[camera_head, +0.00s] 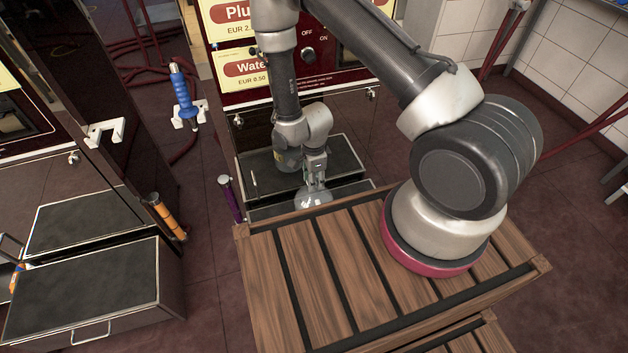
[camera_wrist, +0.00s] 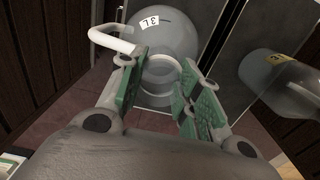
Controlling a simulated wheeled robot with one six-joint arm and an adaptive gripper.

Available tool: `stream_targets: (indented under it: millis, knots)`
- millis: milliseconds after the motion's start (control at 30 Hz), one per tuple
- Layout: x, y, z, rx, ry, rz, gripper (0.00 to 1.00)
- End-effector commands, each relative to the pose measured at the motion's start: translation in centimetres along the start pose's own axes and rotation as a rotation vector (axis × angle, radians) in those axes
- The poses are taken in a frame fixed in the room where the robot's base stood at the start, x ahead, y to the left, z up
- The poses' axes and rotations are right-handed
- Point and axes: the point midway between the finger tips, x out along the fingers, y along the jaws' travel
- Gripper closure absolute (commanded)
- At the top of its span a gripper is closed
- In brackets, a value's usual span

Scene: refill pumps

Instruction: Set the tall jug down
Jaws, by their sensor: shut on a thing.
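The tall jug is a clear, rounded vessel with a pale handle and a white "3L" label. In the wrist view the jug (camera_wrist: 172,35) lies just beyond and between the fingers, its pale ring-shaped neck between the green pads. My gripper (camera_wrist: 165,95) is shut on the jug near its neck. In the head view my gripper (camera_head: 314,165) points down and the jug (camera_head: 313,198) hangs below it, in front of the dark-topped step of the pump cabinet. I cannot tell whether the jug's bottom touches anything.
The dark-topped step (camera_head: 343,156) juts from the red pump cabinet (camera_head: 240,80) behind the jug. A similar step (camera_head: 85,285) stands at the left. Purple (camera_head: 230,197) and orange (camera_head: 166,215) handles stand between them.

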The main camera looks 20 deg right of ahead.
Motion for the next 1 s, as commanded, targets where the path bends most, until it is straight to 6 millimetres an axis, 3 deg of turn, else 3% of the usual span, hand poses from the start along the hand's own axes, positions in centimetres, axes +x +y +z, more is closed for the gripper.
stream_targets:
  millis: [400,433,533,867,1000]
  knots:
    - [0.7,0.0,0.0,0.000,0.000,0.000,1.00]
    - [0.7,0.0,0.0,0.000,0.000,0.000,0.63]
    - [0.7,0.0,0.0,0.000,0.000,0.000,0.45]
    - [0.5,0.0,0.0,0.000,0.000,-0.001,0.45]
    - [-0.9,-0.1,0.1,0.000,-0.001,-0.003,0.45]
